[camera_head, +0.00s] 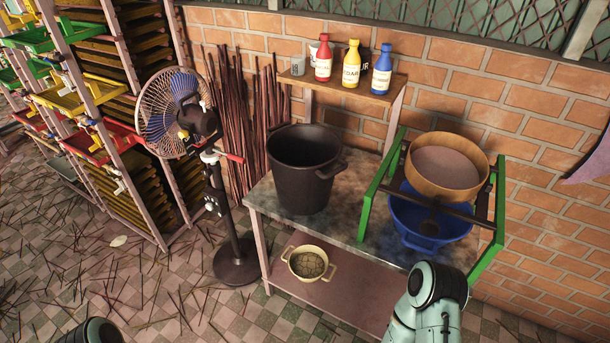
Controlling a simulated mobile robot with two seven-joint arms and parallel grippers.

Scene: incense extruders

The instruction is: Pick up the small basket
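A small beige two-handled basket (332,272) sits on the lower shelf of the metal table, near its front left end. It is upright, and something brownish and rounded shows inside it. The tabletop stands above and behind it, while its front side is open to the floor. Part of my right arm shows at the bottom right, to the right of the basket and apart from it. A dark part of my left arm shows at the bottom left edge. Neither gripper's fingers are visible.
A black pot (304,178) and a blue basin (430,222) under a round sieve (445,168) in a green frame stand on the table (345,222). A pedestal fan (238,262) stands left of the table. Thin sticks litter the tiled floor (180,300).

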